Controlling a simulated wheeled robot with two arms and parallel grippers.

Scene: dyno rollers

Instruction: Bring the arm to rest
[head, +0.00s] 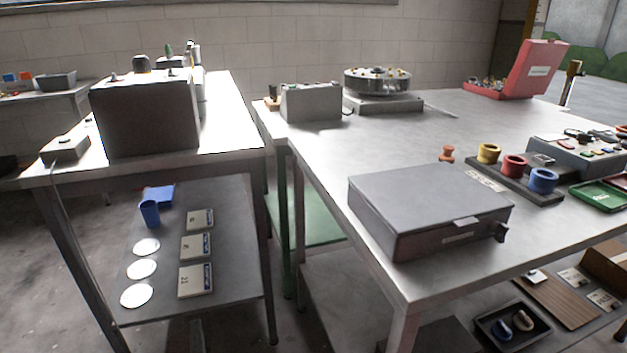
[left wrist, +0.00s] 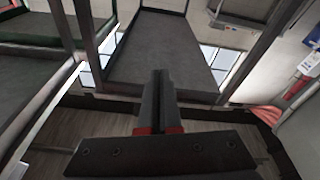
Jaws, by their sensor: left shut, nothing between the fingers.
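My left gripper (left wrist: 160,76) shows in the left wrist view, its two dark fingers pressed together with nothing between them. Red marks show at the finger bases. It points toward grey table or shelf surfaces (left wrist: 160,55) and is apart from them as far as I can tell. I cannot make out either gripper clearly in the head view. My right gripper is not in view.
In the head view, a grey metal box (head: 430,205) sits at the near edge of the right table (head: 325,165). A dark box (head: 145,115) stands on the left table (head: 225,125). A lower shelf (head: 235,265) holds white discs. A narrow gap separates the tables.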

